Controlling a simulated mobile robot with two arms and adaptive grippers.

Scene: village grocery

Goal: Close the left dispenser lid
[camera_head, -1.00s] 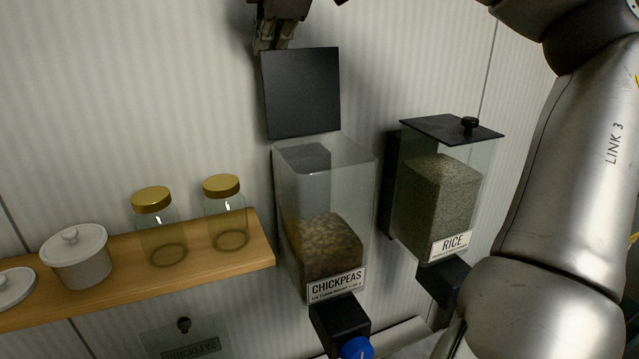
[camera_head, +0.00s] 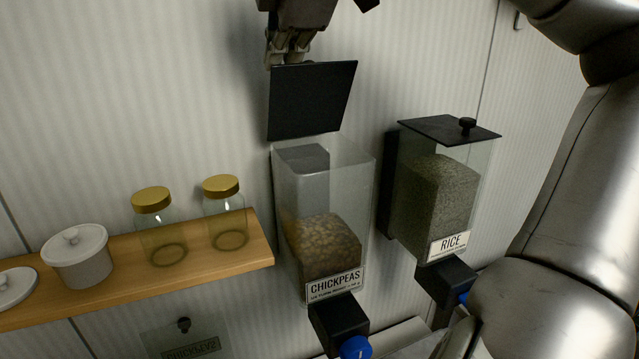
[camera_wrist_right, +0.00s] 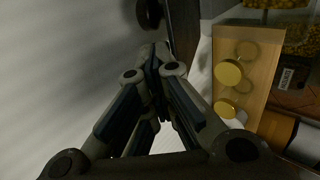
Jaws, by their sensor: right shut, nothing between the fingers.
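The left dispenser (camera_head: 320,215), labelled CHICKPEAS, is a clear wall-mounted bin part filled with chickpeas. Its black lid (camera_head: 311,99) is raised at the back and leans forward a little over the open top. My right gripper (camera_head: 282,60) is shut and empty at the lid's upper edge, on the wall side; whether it touches is hard to tell. In the right wrist view the shut fingers (camera_wrist_right: 158,62) point at the lid's dark edge (camera_wrist_right: 186,30), with a black knob beside it. My left gripper is in neither view.
The RICE dispenser (camera_head: 437,205) hangs to the right with its lid (camera_head: 449,129) down. A wooden shelf (camera_head: 120,292) at left holds two gold-lidded jars (camera_head: 227,218) and a white lidded pot (camera_head: 78,256). My right arm fills the right side.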

